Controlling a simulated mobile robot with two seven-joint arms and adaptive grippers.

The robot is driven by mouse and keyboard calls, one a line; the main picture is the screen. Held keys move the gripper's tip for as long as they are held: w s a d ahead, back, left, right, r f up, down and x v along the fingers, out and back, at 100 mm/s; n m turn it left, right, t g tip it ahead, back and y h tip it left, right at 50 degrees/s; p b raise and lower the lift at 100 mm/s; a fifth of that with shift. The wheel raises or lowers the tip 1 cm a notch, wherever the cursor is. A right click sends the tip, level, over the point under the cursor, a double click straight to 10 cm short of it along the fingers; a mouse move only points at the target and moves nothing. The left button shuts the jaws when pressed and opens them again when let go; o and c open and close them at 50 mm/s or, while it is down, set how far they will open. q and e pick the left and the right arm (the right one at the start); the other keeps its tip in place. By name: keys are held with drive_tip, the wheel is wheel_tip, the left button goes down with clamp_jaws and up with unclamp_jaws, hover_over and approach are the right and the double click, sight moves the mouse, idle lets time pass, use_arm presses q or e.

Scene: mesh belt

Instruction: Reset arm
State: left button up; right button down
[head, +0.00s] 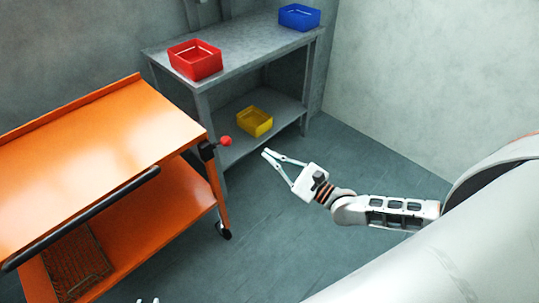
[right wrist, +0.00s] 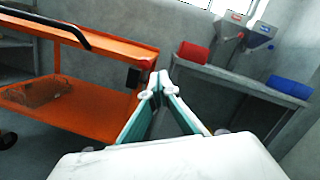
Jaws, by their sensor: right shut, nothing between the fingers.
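My right gripper (head: 268,153) reaches in from the right in the head view, over open floor between the orange cart and the grey table. Its fingers meet at the tips and nothing is between them. In the right wrist view the fingertips (right wrist: 159,80) also come together, empty. Small white tips at the bottom edge of the head view may belong to my left gripper (head: 148,300); too little shows to tell its state.
The orange cart (head: 120,140), with a red knob (head: 226,141) at its corner, stands left. A wire basket (head: 75,262) sits on its lower shelf. The grey table (head: 240,48) holds a red bin (head: 195,60) and blue bin (head: 299,17); a yellow bin (head: 255,121) sits below.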

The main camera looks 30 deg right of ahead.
drive_tip(key=s+a+f+n+g, duration=0.2)
drive_tip(key=s+a+f+n, duration=0.3)
drive_tip(key=n, duration=0.3)
drive_tip(key=s+a+f+n+g, duration=0.1)
drive_tip(key=s+a+f+n, duration=0.2)
drive_tip(key=s+a+n, duration=0.35)
drive_tip(key=s+d+f+n+g+h, duration=0.3)
drive_tip(key=s+d+f+n+h, duration=0.2)
drive_tip(key=n, duration=1)
drive_tip(key=s+f+h, duration=0.1)
drive_tip(key=s+f, duration=0.2)
drive_tip(key=f, duration=0.1)
drive_tip(key=shift+s+d+f+g, duration=0.3)
drive_tip(key=shift+d, duration=0.1)
